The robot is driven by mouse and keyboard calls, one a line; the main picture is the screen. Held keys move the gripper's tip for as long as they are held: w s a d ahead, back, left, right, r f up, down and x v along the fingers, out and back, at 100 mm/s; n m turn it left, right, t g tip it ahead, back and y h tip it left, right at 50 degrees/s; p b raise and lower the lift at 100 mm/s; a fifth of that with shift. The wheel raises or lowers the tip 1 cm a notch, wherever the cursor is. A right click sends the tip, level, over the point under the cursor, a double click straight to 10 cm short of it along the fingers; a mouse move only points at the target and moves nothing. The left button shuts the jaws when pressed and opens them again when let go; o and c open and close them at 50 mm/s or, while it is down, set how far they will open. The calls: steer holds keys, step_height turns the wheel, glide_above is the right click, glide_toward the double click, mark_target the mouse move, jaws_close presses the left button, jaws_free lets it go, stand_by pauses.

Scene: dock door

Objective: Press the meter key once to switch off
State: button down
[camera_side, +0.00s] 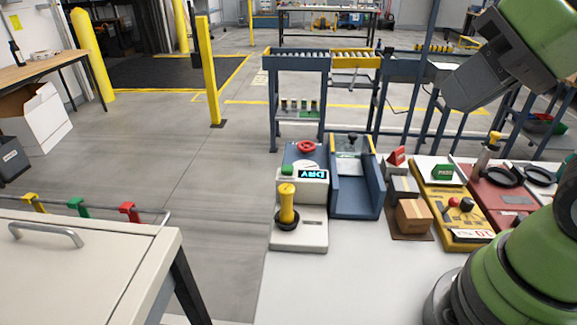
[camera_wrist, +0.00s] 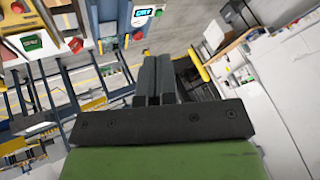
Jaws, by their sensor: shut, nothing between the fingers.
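The meter (camera_side: 315,187) is a pale unit on the bench in the side view, with a lit display (camera_side: 313,174) that seems to read "DRY". A green key (camera_side: 288,170) sits on its top left. A yellow handle (camera_side: 287,203) with a black collar stands upright in front of the display. In the wrist view the display (camera_wrist: 143,12) and green key (camera_wrist: 158,13) show small at the top. My gripper (camera_wrist: 158,60) is shut and empty, its fingers together. In the side view my gripper (camera_side: 468,88) is high at the upper right, well apart from the meter.
A red handwheel (camera_side: 305,147) is behind the meter. A blue cradle (camera_side: 357,190) stands to its right, then a cardboard box (camera_side: 413,215) and a yellow panel (camera_side: 455,205). The bench front (camera_side: 340,285) is bare. A cabinet (camera_side: 80,265) stands at left.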

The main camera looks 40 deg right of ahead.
steer(key=shift+w, duration=0.1)
stand_by(0.7)
steer(key=m+t+h, duration=0.2)
steer(key=m+h, duration=0.1)
steer(key=m, duration=0.4)
glide_above(291, 167)
step_height(291, 167, down, 11)
steer(key=shift+f, duration=0.1)
steer(key=shift+f, duration=4.35)
